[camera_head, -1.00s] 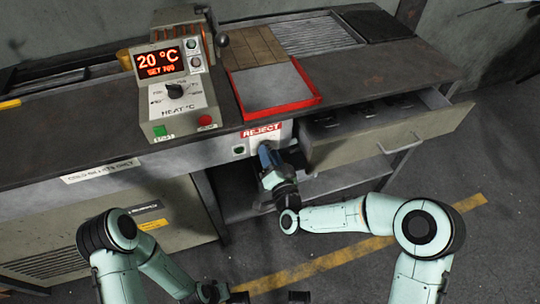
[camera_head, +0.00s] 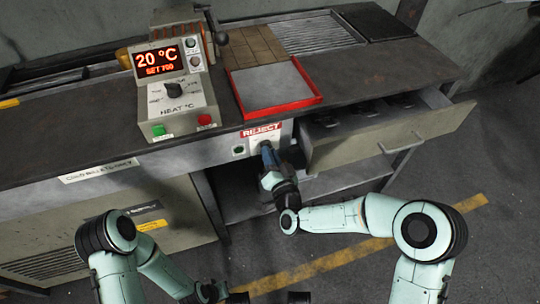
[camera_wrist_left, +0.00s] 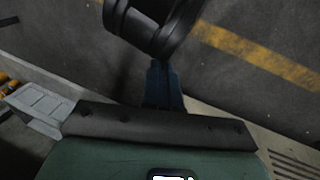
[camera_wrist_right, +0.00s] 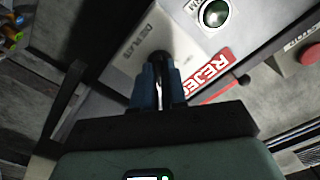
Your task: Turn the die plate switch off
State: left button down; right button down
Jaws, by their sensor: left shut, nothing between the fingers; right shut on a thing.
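The die plate switch (camera_wrist_right: 160,52) shows in the right wrist view as a dark round knob on a pale panel lettered "DIE PLATE", the lettering partly covered. My right gripper (camera_wrist_right: 158,88) is shut on it, its blue fingers at the knob with a bright metal piece between them. In the head view my right gripper (camera_head: 267,154) reaches the panel just under the red REJECT label (camera_head: 261,131) and hides the switch. I cannot tell the switch's position. My left gripper (camera_wrist_left: 162,72) is shut and empty, pointing down near the floor, in the left wrist view.
The open drawer (camera_head: 385,136) juts out to the right of my right gripper. The heater box (camera_head: 178,98) and red tray (camera_head: 315,97) stand on the bench above.

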pick_arm(q)
jog(key=shift+t+y, duration=0.4)
jog(key=shift+w+a+f+b, duration=0.55)
jog(key=shift+w+f+b, duration=0.15)
jog(key=shift+w+f, duration=0.15)
jog(key=shift+w+a+f+b, duration=0.55)
jog(key=shift+w+f+b, duration=0.15)
jog(key=shift+f, duration=0.2)
pick_arm(e)
jog(key=shift+d+n, duration=0.1)
jog(key=shift+n, duration=8.1)
jog(key=c, duration=1.2)
grip_release()
jog(key=shift+s, duration=0.1)
